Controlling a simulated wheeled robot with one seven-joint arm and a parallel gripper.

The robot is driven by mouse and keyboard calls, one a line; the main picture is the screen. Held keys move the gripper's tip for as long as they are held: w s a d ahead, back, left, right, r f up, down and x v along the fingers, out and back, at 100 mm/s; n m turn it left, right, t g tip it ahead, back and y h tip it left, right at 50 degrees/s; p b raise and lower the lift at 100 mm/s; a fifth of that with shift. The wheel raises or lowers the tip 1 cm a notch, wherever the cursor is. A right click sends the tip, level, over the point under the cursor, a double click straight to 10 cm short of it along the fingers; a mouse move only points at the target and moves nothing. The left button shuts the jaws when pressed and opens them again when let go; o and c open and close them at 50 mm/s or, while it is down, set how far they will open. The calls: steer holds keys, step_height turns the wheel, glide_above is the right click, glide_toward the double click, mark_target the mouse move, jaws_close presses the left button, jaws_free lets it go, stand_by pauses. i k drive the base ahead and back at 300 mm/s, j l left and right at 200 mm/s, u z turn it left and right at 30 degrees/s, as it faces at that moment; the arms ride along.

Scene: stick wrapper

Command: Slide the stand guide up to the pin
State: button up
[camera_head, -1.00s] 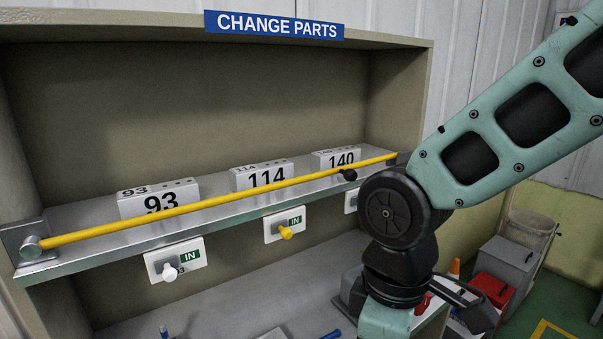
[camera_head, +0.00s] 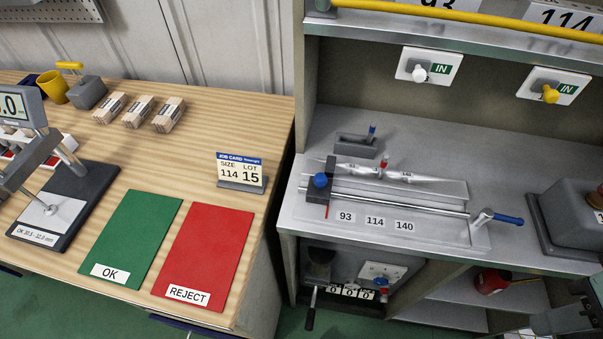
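The stand (camera_head: 458,236) is a light metal plate on the grey shelf, with marks 93, 114 and 140 along its front. The guide appears to be the dark upright block with a blue knob (camera_head: 320,181) and a red pointer, at the left end of the rod (camera_head: 410,205), left of the 93 mark. Which mark the pin lines up with is hard to tell. My gripper is not visible; only a piece of my arm shows at the bottom right.
A blue-ended handle (camera_head: 507,219) sticks out at the rod's right end. A small block with another pin (camera_head: 357,146) stands behind. A grey machine (camera_head: 570,216) stands right. The yellow bar (camera_head: 470,18) crosses above.

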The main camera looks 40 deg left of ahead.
mark_target(318, 190)
steer(key=k+l+u, duration=0.1)
steer(key=u, duration=0.4)
steer(key=k+l+u, duration=0.1)
steer(key=u, duration=0.35)
steer(key=k+l+u, duration=0.1)
steer(key=u, duration=0.4)
steer(key=k, duration=0.15)
steer(key=i+l+u, duration=0.1)
steer(key=i+l, duration=0.1)
